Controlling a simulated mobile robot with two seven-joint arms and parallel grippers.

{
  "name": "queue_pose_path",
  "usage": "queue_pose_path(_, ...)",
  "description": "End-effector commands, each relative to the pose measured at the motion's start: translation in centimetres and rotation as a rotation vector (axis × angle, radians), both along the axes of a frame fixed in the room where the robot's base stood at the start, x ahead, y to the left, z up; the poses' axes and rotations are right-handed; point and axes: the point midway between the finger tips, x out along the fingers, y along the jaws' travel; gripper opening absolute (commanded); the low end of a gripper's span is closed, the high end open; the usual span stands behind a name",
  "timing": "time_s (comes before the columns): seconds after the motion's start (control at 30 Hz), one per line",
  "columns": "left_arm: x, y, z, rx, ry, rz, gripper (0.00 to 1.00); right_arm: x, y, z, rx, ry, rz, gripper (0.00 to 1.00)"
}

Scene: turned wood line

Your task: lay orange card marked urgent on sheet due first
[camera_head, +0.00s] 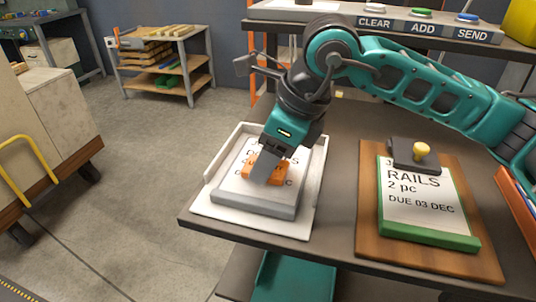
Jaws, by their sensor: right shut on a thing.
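My right gripper (265,174) is shut on a small orange card (249,164), low over a printed sheet (233,182). The sheet lies on a grey board in a white tray (208,212) at the table's left. The gripper and card cover most of its text, so its due date cannot be read. Whether the card touches the sheet cannot be told, and no writing on the card is readable. A second sheet (420,212) reads "RAILS 2 pc DUE 03 DEC" and lies on a green-edged board to the right. My left gripper is not in view.
A raised shelf with CLEAR, ADD and SEND buttons (421,13) runs along the back. Bare table (335,195) shows between the tray and the wooden board.

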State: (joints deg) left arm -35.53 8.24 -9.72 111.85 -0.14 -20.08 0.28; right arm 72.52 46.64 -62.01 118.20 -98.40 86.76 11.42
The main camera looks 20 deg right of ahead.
Motion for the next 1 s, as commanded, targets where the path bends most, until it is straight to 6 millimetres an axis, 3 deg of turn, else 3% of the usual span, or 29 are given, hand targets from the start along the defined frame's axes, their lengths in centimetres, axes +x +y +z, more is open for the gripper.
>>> queue_pose_path(0.1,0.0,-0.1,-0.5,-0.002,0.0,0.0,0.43,0.0,0.0,-0.5,0.0,0.0,0.0,0.23)
queue_pose_path(0.13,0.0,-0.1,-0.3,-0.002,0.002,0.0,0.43,0.0,0.0,-0.3,0.0,0.0,0.0,0.55)
queue_pose_path(0.37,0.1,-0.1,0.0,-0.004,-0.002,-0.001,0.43,0.0,0.0,-0.2,0.0,0.0,0.0,0.77)
queue_pose_path(0.73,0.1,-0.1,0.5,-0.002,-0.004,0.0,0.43,0.0,0.0,0.4,0.0,-0.001,0.0,0.77)
queue_pose_path(1.0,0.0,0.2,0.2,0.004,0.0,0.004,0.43,-1.1,-1.8,5.4,0.001,-0.006,-0.003,0.77)
